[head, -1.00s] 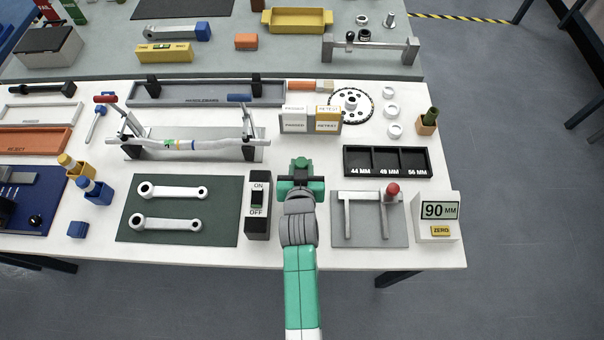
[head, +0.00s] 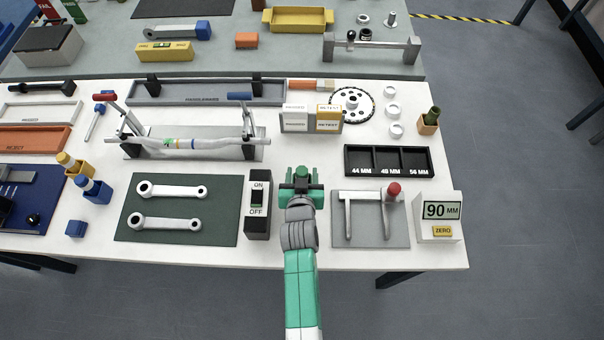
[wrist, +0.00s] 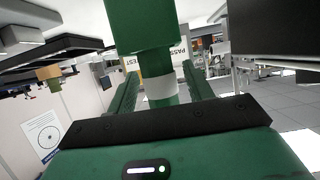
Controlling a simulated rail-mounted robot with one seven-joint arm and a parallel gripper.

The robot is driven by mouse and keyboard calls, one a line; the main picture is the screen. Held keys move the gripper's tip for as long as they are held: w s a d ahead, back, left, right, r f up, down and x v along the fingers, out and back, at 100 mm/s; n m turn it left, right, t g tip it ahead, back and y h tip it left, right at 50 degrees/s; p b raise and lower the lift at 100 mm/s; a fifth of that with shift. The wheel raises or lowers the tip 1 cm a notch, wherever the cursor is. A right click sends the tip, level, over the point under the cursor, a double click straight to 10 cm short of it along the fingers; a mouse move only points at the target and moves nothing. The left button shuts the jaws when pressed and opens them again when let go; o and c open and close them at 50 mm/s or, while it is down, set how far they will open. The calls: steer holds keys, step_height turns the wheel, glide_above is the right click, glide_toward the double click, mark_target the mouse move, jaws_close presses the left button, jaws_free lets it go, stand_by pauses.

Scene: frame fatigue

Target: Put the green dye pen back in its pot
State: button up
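The green dye pen (wrist: 158,70) stands between my gripper's fingers in the wrist view, with a white band around it. At its upper end in that view it meets a wider, square green block (wrist: 140,28) that looks like its pot; how deep the pen sits in it is hidden. In the head view the green pen (head: 301,172) shows between the two dark green fingers of my gripper (head: 301,177), right of the ON/OFF switch. The fingers are parted, with small gaps beside the pen, so my gripper looks open around it.
Left of my gripper stands the black switch box (head: 258,205); to the right is a grey gauge plate (head: 370,235) with a red knob. A black three-part tray (head: 388,148) lies behind right. Yellow (head: 82,170) and blue (head: 98,193) pots with pens stand far left.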

steer(key=p+v, duration=0.1)
steer(key=v, duration=0.6)
steer(key=shift+s+a+r, duration=0.15)
steer(key=shift+s+r, duration=0.15)
steer(key=w+r+t, duration=0.2)
steer(key=r+t, duration=0.1)
steer(key=r, duration=1.3)
steer(key=w+r+t, duration=0.2)
steer(key=w+r, duration=0.1)
steer(key=r, duration=1.3)
steer(key=s+r+t, duration=0.2)
steer(key=s+r, duration=0.3)
steer(key=r, duration=0.5)
steer(key=s+r+t, duration=0.2)
steer(key=s+r, duration=0.4)
steer(key=r, duration=0.4)
steer(key=s+r+t, duration=0.2)
steer(key=s+r, duration=0.3)
steer(key=r, duration=0.5)
step_height(320, 180, up, 14)
steer(key=p, duration=1.4)
steer(key=shift+y+p, duration=0.3)
